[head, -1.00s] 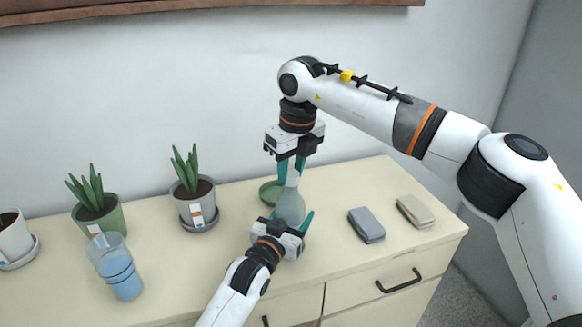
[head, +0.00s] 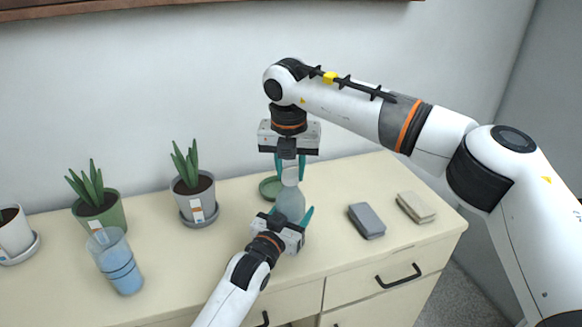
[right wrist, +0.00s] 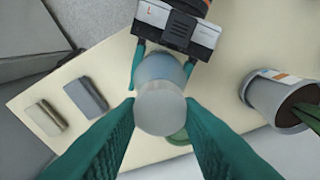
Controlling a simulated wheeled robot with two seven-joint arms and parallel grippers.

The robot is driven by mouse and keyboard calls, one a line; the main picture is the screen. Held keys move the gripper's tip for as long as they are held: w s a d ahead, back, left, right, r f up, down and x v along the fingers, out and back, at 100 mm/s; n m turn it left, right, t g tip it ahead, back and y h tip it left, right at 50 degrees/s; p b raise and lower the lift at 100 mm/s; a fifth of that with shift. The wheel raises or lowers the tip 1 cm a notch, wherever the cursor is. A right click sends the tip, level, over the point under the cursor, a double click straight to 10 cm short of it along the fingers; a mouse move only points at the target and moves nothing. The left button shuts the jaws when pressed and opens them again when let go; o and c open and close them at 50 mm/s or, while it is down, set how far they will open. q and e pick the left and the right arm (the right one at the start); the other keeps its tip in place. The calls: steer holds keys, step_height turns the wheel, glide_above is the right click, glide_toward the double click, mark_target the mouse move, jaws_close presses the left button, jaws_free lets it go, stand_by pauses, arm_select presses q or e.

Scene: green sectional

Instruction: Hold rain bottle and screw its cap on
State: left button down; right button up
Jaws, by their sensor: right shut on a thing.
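The rain bottle (head: 290,204) stands upright on the cabinet top, pale and see-through. The pale cap (right wrist: 160,108) sits at the top of the bottle, seen from above as a round disc in the right wrist view. My right gripper (head: 290,169) points straight down over the bottle, its two fingers shut on the cap's sides. I cannot tell how far the cap is seated on the neck.
A green saucer (head: 268,188) lies just behind the bottle. A grey block (head: 366,221) and a beige block (head: 415,207) lie to the right. Potted plants (head: 194,190) and a glass of blue liquid (head: 119,264) stand to the left. The cabinet's front edge is near.

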steer(key=m, duration=0.4)
steer(key=m+h, duration=0.1)
steer(key=m, duration=0.3)
steer(key=shift+a+g, duration=0.15)
steer(key=shift+g, duration=0.15)
steer(key=m, duration=0.5)
steer(key=shift+w+g+h, duration=0.1)
steer(key=shift+g+h, duration=0.2)
steer(key=m+g, duration=0.1)
steer(key=m, duration=0.9)
steer(key=shift+w+g, duration=0.1)
steer(key=shift+g, duration=0.2)
steer(key=o, duration=0.9)
steer(key=shift+o, duration=0.2)
steer(key=shift+r, duration=2.25)
